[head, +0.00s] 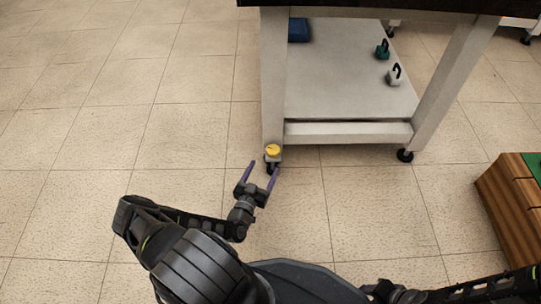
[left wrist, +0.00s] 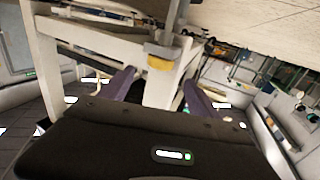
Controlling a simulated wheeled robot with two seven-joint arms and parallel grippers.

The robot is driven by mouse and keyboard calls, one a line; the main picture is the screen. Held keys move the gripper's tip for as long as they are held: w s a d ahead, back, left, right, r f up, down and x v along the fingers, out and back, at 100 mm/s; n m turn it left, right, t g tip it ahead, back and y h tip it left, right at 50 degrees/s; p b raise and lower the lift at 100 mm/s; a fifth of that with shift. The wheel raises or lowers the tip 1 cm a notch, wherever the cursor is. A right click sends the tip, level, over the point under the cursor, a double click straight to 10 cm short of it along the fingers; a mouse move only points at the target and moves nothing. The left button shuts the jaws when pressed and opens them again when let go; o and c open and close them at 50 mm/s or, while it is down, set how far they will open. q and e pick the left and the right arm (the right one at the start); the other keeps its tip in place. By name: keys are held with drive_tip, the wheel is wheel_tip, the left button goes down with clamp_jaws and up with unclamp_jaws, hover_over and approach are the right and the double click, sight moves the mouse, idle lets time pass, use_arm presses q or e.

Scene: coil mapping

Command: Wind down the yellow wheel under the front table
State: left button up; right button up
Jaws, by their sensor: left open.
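The yellow wheel (head: 273,150) sits low at the foot of the front table's (head: 275,80) near left leg, just above a black caster. It also shows in the left wrist view (left wrist: 160,63), ahead of the fingers near the top middle. My left gripper (head: 261,168) is open, its two purple fingers spread and pointing at the table leg, just in front of the wheel. The fingers (left wrist: 152,85) also show in the left wrist view, with the space between them empty. The right finger overlaps the caster in the head view; I cannot tell whether they touch. My right gripper is not in view.
The table's lower shelf (head: 340,90) holds a blue box (head: 298,30), a green weight (head: 382,49) and a white weight (head: 395,74). A wooden box (head: 512,205) with a green top stands at the right. The tiled floor on the left is clear.

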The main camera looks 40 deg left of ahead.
sight(269, 155)
use_arm(q)
drive_tip(key=b+x, duration=0.2)
drive_tip(key=x, duration=0.4)
drive_tip(key=shift+w+a+f+b, duration=0.1)
drive_tip(key=shift+w+a+b, duration=0.05)
drive_tip(key=shift+w+b, duration=0.2)
drive_tip(key=shift+w+a, duration=0.1)
drive_tip(key=shift+w, duration=0.3)
drive_tip(key=shift+c, duration=0.2)
drive_tip(key=c, duration=1.3)
drive_tip(key=shift+s+a+m+t+h, duration=0.15)
drive_tip(key=shift+m+h, duration=0.65)
drive_tip(key=shift+h, duration=0.45)
drive_tip(key=shift+w+a+m+t+h, duration=0.1)
drive_tip(key=shift+a+m+t+h, duration=0.1)
drive_tip(key=shift+m+h, duration=0.85)
drive_tip(key=shift+n, duration=0.25)
drive_tip(key=o, duration=1.3)
drive_tip(key=shift+o, duration=0.2)
